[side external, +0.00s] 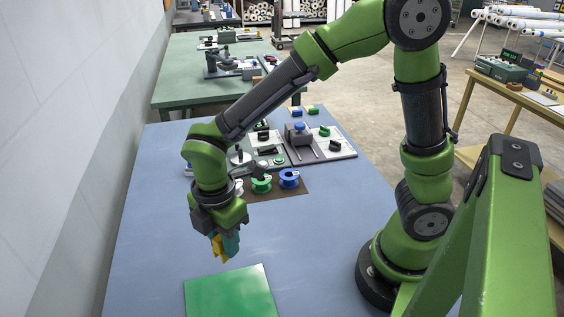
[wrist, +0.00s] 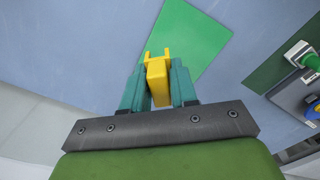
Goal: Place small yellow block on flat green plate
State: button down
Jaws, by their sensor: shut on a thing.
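The small yellow block (side external: 218,246) is held between the teal fingers of my gripper (side external: 225,243), above the blue table. In the wrist view the yellow block (wrist: 157,80) sits between both fingers of my gripper (wrist: 158,82), and its far end sticks out past the fingertips. The flat green plate (side external: 232,295) lies on the table at the front, below and slightly right of my gripper in the side view. In the wrist view the green plate (wrist: 188,45) shows beyond the block, partly hidden by the block and the fingers.
Behind my gripper, green and blue spools (side external: 289,179) stand on a dark mat (side external: 293,190). Grey control panels (side external: 330,148) with knobs lie farther back. A wall (side external: 65,130) runs along the left. The blue table (side external: 150,215) is clear around the plate.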

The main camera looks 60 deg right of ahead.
aim_at(229, 299)
jog(key=s+a+n, duration=0.3)
jog(key=a+n, duration=0.1)
jog(key=n, duration=0.1)
jog(key=shift+w+f, duration=0.2)
jog(key=shift+f, duration=3.85)
jog(key=shift+f, duration=0.15)
jog(key=c, duration=0.9)
grip_release()
